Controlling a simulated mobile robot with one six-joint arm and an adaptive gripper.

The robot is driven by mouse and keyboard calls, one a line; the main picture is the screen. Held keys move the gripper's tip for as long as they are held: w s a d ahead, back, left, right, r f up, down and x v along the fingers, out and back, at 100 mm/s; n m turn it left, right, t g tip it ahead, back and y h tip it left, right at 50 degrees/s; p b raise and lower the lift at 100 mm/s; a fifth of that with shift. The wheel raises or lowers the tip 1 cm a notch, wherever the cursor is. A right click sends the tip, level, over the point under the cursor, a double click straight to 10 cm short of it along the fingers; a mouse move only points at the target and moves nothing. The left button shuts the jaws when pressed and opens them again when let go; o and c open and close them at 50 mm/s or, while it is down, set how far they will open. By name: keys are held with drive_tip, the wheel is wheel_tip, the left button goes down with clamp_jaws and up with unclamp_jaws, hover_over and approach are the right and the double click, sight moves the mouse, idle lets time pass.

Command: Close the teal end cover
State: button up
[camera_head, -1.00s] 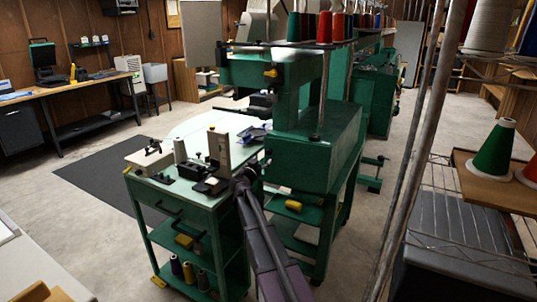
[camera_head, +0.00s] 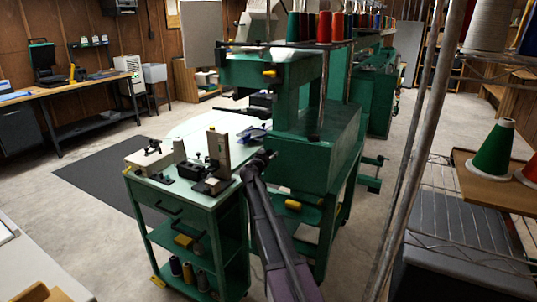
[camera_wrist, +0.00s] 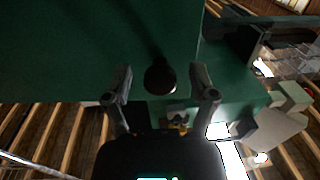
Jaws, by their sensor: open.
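A green-teal machine housing (camera_head: 318,155) stands right of the cart in the head view. I cannot tell which panel of it is the end cover, or how far open that is. My gripper (camera_head: 263,158) is close to the left end of this housing. In the wrist view a flat dark green panel (camera_wrist: 80,45) fills the upper part, with a round dark knob (camera_wrist: 160,76) at its lower edge. The open fingers of my gripper (camera_wrist: 161,84) show on either side of the knob in the picture. Contact with it is not clear.
A green cart (camera_head: 200,197) with small devices on top stands left of my arm. A pale table surface (camera_head: 205,128) lies behind it. A metal pole (camera_head: 412,160) and a wire rack with thread cones (camera_head: 494,147) are on the right. Open floor lies at the left.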

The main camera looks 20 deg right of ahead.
sight(271, 149)
clamp_jaws()
drive_tip(key=shift+x, duration=1.5)
unclamp_jaws()
drive_tip(key=shift+s+a, duration=0.1)
drive_tip(key=shift+a, duration=0.05)
drive_tip(key=v, duration=1.1)
drive_tip(key=shift+s+a, duration=0.2)
drive_tip(key=shift+a, duration=0.1)
